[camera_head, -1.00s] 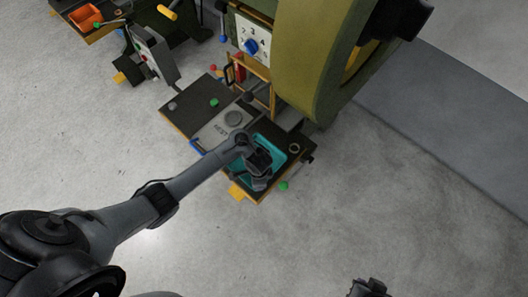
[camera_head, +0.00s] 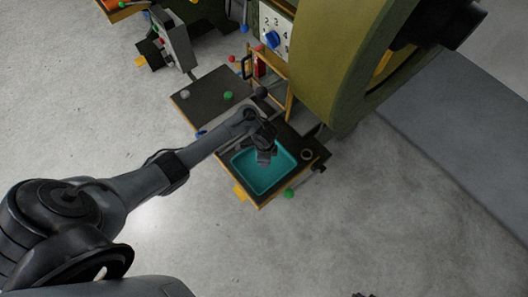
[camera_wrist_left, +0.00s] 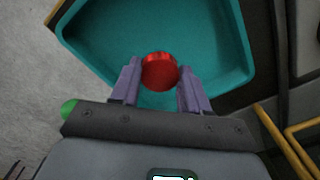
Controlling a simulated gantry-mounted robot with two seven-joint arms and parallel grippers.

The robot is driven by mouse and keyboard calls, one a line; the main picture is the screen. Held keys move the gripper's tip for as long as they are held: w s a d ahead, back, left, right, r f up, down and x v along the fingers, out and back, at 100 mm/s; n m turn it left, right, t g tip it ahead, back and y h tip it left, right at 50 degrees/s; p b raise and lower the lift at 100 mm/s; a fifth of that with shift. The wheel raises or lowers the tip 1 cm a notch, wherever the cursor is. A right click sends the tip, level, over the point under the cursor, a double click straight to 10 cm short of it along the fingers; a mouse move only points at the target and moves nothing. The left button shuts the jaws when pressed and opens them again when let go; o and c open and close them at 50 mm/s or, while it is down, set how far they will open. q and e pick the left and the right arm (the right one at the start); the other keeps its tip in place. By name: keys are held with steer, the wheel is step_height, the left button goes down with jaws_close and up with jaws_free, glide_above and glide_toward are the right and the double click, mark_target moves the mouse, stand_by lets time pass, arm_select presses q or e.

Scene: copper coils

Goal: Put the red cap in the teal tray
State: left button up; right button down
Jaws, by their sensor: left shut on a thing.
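My left gripper (camera_head: 264,158) is over the far part of the teal tray (camera_head: 283,182) in the head view. In the left wrist view my left gripper (camera_wrist_left: 160,84) is shut on the round red cap (camera_wrist_left: 159,72), which sits between its fingertips. The teal tray (camera_wrist_left: 228,35) lies below and beyond the cap in that view. The bare inside of the tray shows around it. The cap is hidden or too small to make out in the head view. My right gripper is not in view.
The tray stands on a dark bench top (camera_head: 218,86) with a small ring (camera_head: 306,154) right of the tray. A green knob (camera_head: 289,193) sticks out at the front edge. A large olive machine wheel (camera_head: 345,70) rises behind. Grey floor is free in front.

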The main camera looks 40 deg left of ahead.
arm_select(q)
steer(key=shift+w+a+f, duration=0.15)
steer(key=shift+a+f, duration=0.15)
step_height(320, 180, down, 4)
steer(key=shift+r+b, duration=0.15)
steer(key=shift+b, duration=1.05)
steer(key=o, duration=1.1)
steer(key=shift+f, duration=0.2)
steer(key=shift+o, duration=0.2)
steer(key=shift+r, duration=0.1)
